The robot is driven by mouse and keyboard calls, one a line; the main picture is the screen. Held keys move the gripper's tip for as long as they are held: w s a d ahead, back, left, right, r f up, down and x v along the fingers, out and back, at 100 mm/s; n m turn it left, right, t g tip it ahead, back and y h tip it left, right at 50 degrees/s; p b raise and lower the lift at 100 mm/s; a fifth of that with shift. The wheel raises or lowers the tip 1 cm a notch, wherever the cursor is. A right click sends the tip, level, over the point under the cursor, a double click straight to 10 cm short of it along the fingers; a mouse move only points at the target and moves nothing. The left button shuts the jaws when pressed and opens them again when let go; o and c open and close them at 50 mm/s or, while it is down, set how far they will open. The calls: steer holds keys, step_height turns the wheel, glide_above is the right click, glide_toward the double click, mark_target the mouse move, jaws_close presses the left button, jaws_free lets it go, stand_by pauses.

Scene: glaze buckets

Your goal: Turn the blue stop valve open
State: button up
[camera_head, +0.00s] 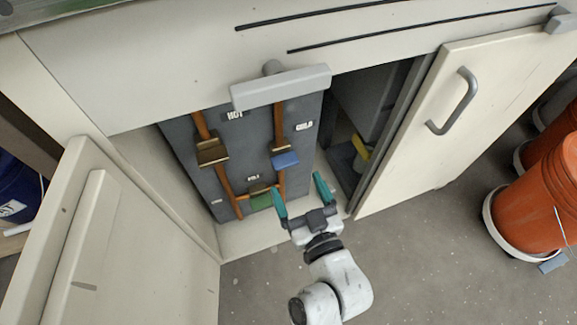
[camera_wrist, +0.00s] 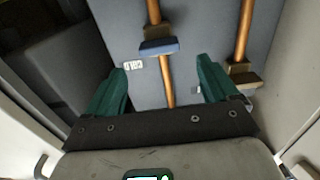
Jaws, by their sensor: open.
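The blue stop valve (camera_head: 285,160) sits on the right-hand copper pipe inside the open cabinet, below a label that seems to read COLD. Its flat blue handle lies across the pipe. The wrist view shows the blue handle (camera_wrist: 158,48) ahead of and between the fingers, farther off. My gripper (camera_head: 300,187), with teal fingers, is open and empty at the cabinet opening, below and slightly right of the blue handle in the picture. In the wrist view, my gripper (camera_wrist: 163,75) has its fingers wide apart, not touching the handle.
A brown valve (camera_head: 212,151) is on the left pipe, marked HOT. A green valve (camera_head: 262,200) sits low, close to my left finger. The cabinet doors stand open at left (camera_head: 50,240) and right (camera_head: 455,110). A grey bar (camera_head: 280,87) overhangs the opening. Orange buckets (camera_head: 535,205) stand right.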

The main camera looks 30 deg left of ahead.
mark_target(288, 166)
steer(key=x, duration=0.6)
steer(key=c, duration=1.1)
